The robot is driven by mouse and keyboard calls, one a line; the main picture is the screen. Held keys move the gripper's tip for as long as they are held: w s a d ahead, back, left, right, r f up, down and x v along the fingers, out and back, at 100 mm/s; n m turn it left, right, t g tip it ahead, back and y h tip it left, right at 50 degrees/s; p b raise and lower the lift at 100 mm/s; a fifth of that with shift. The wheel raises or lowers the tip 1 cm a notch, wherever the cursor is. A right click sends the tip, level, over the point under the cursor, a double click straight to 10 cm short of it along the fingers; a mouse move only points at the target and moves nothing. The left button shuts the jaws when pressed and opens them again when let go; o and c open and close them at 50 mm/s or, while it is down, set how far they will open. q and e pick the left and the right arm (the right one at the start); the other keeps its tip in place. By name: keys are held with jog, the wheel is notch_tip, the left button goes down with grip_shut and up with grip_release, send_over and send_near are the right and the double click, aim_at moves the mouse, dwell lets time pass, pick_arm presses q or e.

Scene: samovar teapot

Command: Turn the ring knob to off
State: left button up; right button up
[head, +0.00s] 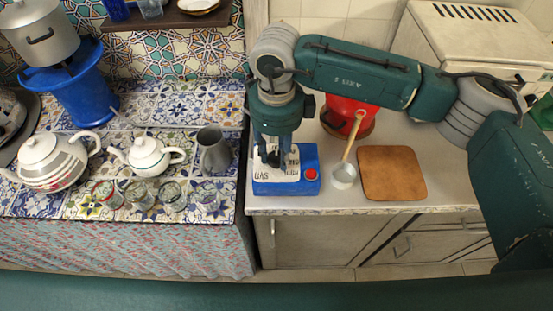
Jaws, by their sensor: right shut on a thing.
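A blue box (287,186) with a pale top panel, dark lettering and a red round button (311,174) stands at the left end of the right-hand counter. My right gripper (272,160) points down onto the panel's left part and is shut on the ring knob there. The knob is mostly hidden by the fingers, so I cannot tell its setting. My left gripper is out of view.
A small pan (343,177) with a wooden handle, a brown board (391,173) and a red pot (347,115) are right of the box. Two white teapots (148,156) (51,163), a grey jug (213,151) and several glasses (139,195) stand on the tiled counter to the left.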

aim_at(276, 157)
jog(key=shift+n+b, duration=0.3)
jog(key=shift+b, duration=0.05)
jog(key=shift+o, duration=0.2)
jog(key=shift+c, duration=0.2)
jog(key=o, duration=1.2)
jog(key=shift+r, duration=0.1)
notch_tip(276, 157, up, 12)
jog(key=shift+f, duration=0.1)
